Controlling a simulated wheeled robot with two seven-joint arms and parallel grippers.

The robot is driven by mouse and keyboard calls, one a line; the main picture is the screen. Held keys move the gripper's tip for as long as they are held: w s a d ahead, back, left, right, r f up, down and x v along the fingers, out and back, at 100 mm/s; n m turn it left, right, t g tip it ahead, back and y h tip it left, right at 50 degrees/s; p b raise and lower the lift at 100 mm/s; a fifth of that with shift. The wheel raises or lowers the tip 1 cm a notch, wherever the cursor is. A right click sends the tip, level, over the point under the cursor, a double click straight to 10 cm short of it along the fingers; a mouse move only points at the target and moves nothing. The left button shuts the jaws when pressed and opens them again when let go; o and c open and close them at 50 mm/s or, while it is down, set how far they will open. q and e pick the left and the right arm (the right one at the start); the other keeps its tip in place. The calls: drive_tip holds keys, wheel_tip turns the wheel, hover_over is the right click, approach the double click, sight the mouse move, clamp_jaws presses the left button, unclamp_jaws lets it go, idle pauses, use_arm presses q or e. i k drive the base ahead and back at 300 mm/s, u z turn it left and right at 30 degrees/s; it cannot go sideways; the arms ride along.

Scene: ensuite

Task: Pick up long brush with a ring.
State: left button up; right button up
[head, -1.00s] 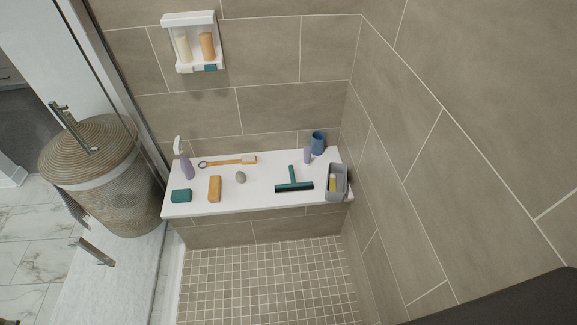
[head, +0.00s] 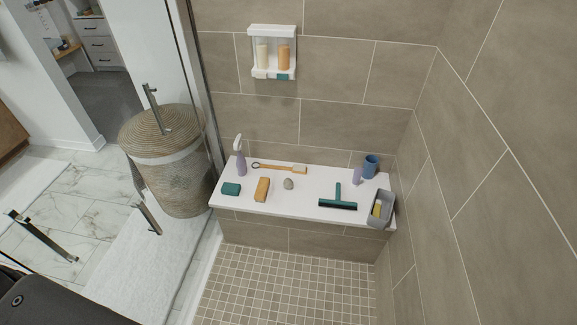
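The long brush with a ring (head: 279,168) lies flat on the white shower bench (head: 290,207), near its back edge and left of the middle.
A purple spray bottle (head: 240,157) stands left of the ring. A teal block (head: 231,189), orange brush (head: 262,189), grey stone (head: 288,184), squeegee (head: 338,203), blue cup (head: 371,166) and grey caddy (head: 382,209) share the bench. A wicker hamper (head: 170,165) stands left.

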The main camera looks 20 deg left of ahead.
sight(296, 168)
drive_tip(key=u, duration=0.3)
drive_tip(key=i, duration=0.9)
drive_tip(key=u, duration=0.65)
